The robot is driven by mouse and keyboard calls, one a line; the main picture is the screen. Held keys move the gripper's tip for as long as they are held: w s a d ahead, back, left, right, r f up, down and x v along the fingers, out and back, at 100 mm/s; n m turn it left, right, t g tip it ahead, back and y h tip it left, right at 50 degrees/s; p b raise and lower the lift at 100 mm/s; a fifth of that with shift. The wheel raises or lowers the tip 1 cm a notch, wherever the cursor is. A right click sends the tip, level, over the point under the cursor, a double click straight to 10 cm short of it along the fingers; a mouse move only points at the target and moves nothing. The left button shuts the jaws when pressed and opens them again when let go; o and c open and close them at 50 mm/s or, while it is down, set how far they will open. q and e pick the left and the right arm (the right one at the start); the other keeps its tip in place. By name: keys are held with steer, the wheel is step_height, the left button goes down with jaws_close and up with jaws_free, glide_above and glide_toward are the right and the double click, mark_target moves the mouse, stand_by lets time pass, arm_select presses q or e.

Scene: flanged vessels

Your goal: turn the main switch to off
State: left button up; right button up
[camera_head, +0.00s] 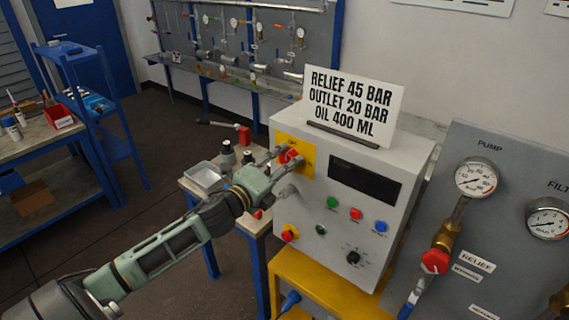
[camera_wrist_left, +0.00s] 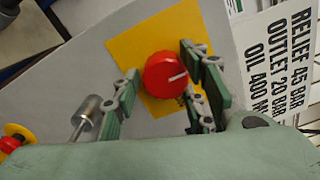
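The main switch (camera_head: 291,155) is a red round knob on a yellow plate (camera_head: 308,160) at the upper left of a grey control box's front. In the left wrist view the knob (camera_wrist_left: 165,74) shows a white mark pointing right, slightly upward. My left gripper (camera_head: 283,162) is at the knob, with its fingers on either side of it. The fingers are spread, and the knob sits between them; I cannot tell whether any finger touches it. The gripper partly hides the plate in the head view. My right gripper is not in view.
The control box (camera_head: 310,207) carries a dark display (camera_head: 364,180), coloured buttons, a black selector (camera_head: 353,258) and a red-and-yellow emergency button (camera_head: 290,234). A sign (camera_head: 353,105) stands on top. A gauge panel (camera_head: 500,240) is right; a small table with a tray (camera_head: 206,176) is left.

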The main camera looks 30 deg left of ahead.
arm_select(q)
steer(key=shift+o, duration=1.1)
steer(key=shift+f, duration=0.1)
steer(key=s+a, duration=0.1)
steer(key=s, duration=1.1)
